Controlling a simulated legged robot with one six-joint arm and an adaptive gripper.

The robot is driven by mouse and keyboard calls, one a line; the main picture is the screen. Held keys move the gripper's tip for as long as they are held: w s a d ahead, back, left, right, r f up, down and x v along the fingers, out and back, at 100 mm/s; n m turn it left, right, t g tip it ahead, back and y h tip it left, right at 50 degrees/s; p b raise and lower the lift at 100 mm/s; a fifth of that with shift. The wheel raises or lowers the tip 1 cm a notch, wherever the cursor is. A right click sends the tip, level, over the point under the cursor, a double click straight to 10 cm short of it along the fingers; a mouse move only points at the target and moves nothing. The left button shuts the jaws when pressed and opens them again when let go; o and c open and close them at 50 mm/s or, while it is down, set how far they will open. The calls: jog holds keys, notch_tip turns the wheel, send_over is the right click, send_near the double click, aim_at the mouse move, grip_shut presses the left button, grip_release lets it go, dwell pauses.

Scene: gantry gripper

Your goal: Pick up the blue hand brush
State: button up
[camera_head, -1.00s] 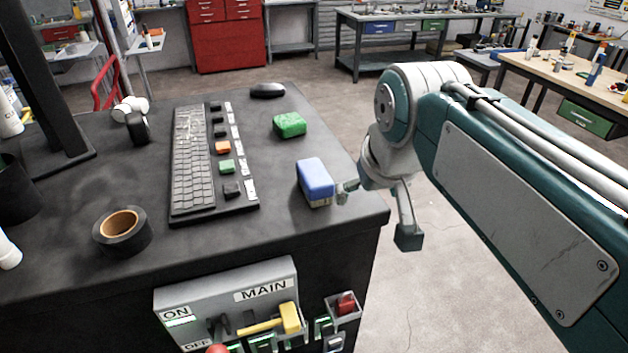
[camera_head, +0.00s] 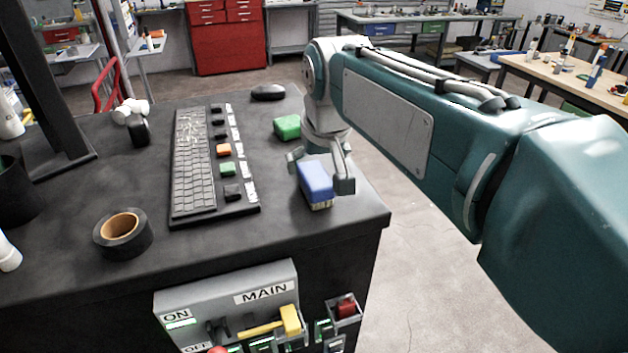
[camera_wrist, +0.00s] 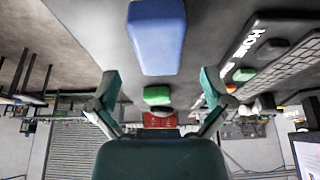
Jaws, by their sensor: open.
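The blue hand brush (camera_head: 316,181) lies on the dark desk top near its right edge, with pale bristles underneath at its front end. It also shows in the wrist view (camera_wrist: 157,38), at the top centre. My gripper (camera_head: 322,172) is open, with one finger on each side of the brush in the head view. I cannot tell whether a finger touches the brush.
A green block (camera_head: 287,127) sits just behind the brush, and a black mouse (camera_head: 268,92) farther back. A keyboard panel (camera_head: 195,165) with coloured buttons lies to the left. A tape roll (camera_head: 123,233) is at the front left. The desk's right edge is close to the brush.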

aim_at(314, 173)
jog(key=x, duration=0.5)
jog(key=shift+s+f, duration=0.15)
jog(key=c, duration=1.3)
jog(key=shift+r, duration=0.4)
notch_tip(314, 173, up, 2)
jog(key=shift+r, duration=0.1)
jog(key=s+r, duration=0.1)
jog(key=r, duration=0.1)
jog(key=s+d+r, duration=0.1)
jog(key=s+r, duration=0.2)
jog(key=shift+s+d+r, duration=0.1)
jog(key=shift+d+r, duration=0.05)
jog(key=shift+r, duration=0.15)
jog(key=shift+s+d+r, duration=0.45)
jog(key=shift+s+r, duration=0.3)
jog(key=shift+s, duration=0.8)
jog(key=shift+s+d+r, duration=0.45)
jog(key=shift+s+r, duration=0.3)
jog(key=shift+s, duration=0.8)
jog(key=shift+s+d+r, duration=0.45)
jog(key=shift+s+r, duration=0.3)
jog(key=shift+s, duration=0.8)
